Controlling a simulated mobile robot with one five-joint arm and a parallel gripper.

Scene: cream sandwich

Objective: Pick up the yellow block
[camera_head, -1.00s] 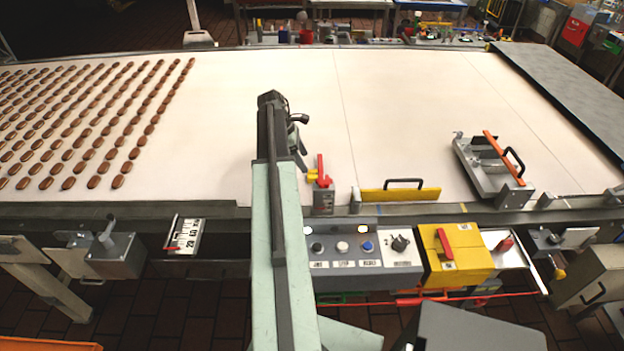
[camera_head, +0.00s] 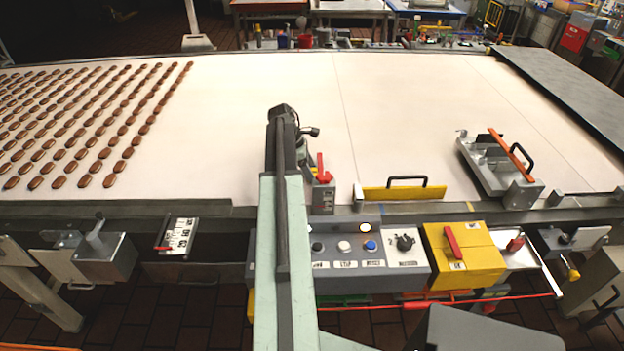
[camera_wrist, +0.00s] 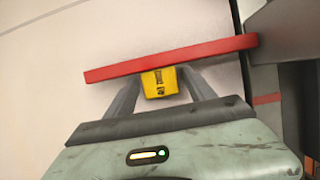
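The yellow block (camera_wrist: 160,83) shows in the wrist view between the two grey fingers of my gripper (camera_wrist: 162,85). It lies partly under a long red bar (camera_wrist: 172,58), which also covers the fingertips. The fingers stand apart, with a visible gap at least on the right of the block; I see no firm grip. In the head view my gripper (camera_head: 303,155) is low over the belt's near edge, beside a red lever (camera_head: 320,170) on a grey box. The small yellow block is hidden there behind my arm.
A yellow bar with black handle (camera_head: 402,192) stands right of the lever. A button panel (camera_head: 360,250) and a large yellow box (camera_head: 465,260) lie below the belt edge. A metal fixture (camera_head: 495,165) stands farther right. Brown pieces (camera_head: 85,120) fill the belt's left; its middle is clear.

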